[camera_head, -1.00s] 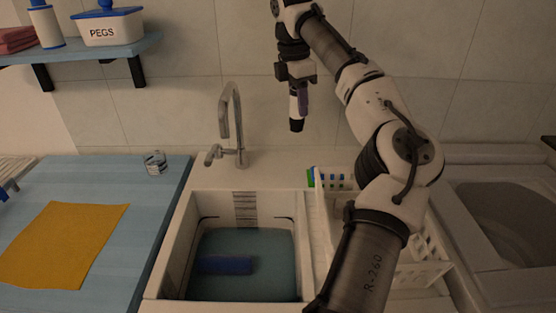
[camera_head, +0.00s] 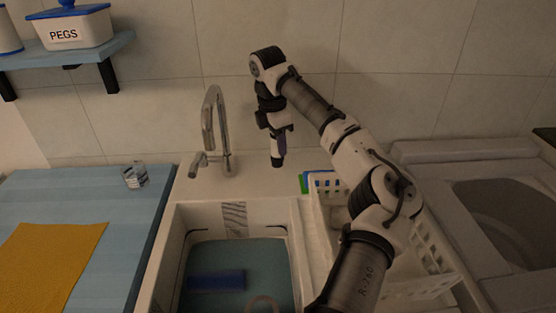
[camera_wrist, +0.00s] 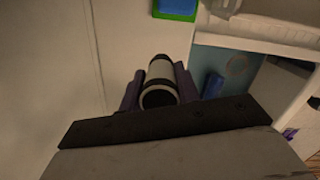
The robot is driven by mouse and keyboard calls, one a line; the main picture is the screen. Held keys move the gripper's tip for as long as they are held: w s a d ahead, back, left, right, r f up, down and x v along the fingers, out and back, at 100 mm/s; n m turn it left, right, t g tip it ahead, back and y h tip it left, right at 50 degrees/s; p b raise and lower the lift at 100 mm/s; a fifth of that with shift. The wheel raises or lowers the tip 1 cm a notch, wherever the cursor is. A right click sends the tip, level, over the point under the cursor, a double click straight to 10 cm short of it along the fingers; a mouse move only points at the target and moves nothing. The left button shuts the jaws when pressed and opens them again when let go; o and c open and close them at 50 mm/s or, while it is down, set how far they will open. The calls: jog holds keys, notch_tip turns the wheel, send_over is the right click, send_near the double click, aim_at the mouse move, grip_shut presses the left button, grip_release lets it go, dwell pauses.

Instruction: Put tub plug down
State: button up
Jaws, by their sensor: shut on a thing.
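My gripper (camera_head: 278,146) points down above the strip of counter behind the sink, to the right of the tap. Its purple fingers are closed on the tub plug (camera_head: 277,161), a small white cylinder with black ends. In the wrist view the plug (camera_wrist: 160,72) stands between the two fingers, roughly upright. Its lower end is close to the counter, but I cannot tell whether it touches.
The tap (camera_head: 213,130) stands left of my gripper. In front is the sink (camera_head: 168,250), with a blue block (camera_head: 216,281) inside. A white basket (camera_head: 432,255) with a blue-green item (camera_head: 308,182) stands to the right. A glass (camera_head: 135,175) is on the blue counter.

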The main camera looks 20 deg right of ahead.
aim_at(278, 161)
jog(key=shift+f+p, duration=0.5)
jog(key=shift+f, duration=2.65)
jog(key=shift+f, duration=0.15)
jog(key=o, duration=0.9)
jog(key=r, duration=0.4)
jog(key=a+r+b, duration=0.1)
jog(key=r, duration=0.7)
jog(key=shift+a+r+b, duration=0.15)
jog(key=shift+a+b, duration=0.1)
jog(key=shift+b, duration=0.1)
